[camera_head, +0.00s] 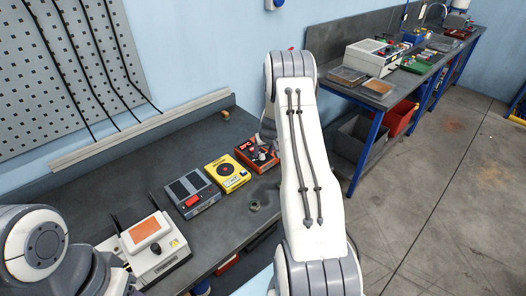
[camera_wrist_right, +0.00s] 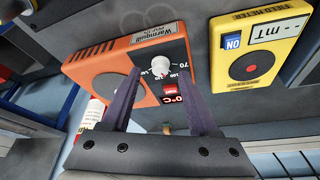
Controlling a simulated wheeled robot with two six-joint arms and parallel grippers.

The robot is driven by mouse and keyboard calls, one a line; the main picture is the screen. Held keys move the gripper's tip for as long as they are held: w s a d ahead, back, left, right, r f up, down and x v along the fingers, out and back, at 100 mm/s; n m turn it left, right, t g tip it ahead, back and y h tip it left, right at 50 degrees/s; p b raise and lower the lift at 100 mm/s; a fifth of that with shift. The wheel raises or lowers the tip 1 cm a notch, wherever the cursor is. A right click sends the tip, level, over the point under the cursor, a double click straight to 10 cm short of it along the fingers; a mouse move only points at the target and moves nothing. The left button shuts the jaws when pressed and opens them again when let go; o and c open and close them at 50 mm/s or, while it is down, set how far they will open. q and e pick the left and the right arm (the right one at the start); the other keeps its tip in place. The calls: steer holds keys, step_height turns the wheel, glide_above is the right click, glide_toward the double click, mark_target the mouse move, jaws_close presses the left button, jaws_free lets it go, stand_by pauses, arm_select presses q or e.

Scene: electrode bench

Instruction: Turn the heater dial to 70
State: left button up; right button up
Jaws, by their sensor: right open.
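The heater is an orange box (camera_wrist_right: 105,72) labelled Warmquill in the right wrist view, and it also lies on the near bench in the head view (camera_head: 249,153). Its white dial (camera_wrist_right: 160,64) has a printed scale with a 70 on it. The small display (camera_wrist_right: 172,99) reads 0°C, beside a red switch (camera_wrist_right: 170,88). My right gripper (camera_wrist_right: 160,77) is open, with one dark finger on each side of the dial; I cannot tell whether they touch it. In the head view my right arm partly hides the heater. My left arm (camera_head: 75,255) is at the lower left; its fingers are not clear.
A yellow field meter (camera_head: 227,173) stands beside the heater. A grey device with a red button (camera_head: 192,190) and a white device with an orange top (camera_head: 148,246) stand further left. A small ring (camera_head: 255,206) lies near the front edge. A second bench (camera_head: 380,98) is at the right.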

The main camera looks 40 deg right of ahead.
steer(key=shift+x, duration=1.1)
jaws_close()
steer(key=shift+f, duration=0.1)
steer(key=n+b, duration=0.2)
steer(key=b, duration=0.3)
steer(key=n+y+b, duration=0.1)
steer(key=n+b, duration=0.1)
steer(key=b, duration=0.3)
steer(key=n+y+b, duration=0.1)
steer(key=n+b, duration=0.1)
steer(key=b, duration=0.3)
steer(key=shift+d+f, duration=0.15)
steer(key=shift+d, duration=0.1)
steer(key=shift+w+r+n+y+b, duration=0.1)
steer(key=shift+r+n+y+b, duration=0.15)
steer(key=shift+n+y+b, duration=0.75)
steer(key=shift+n, duration=0.7)
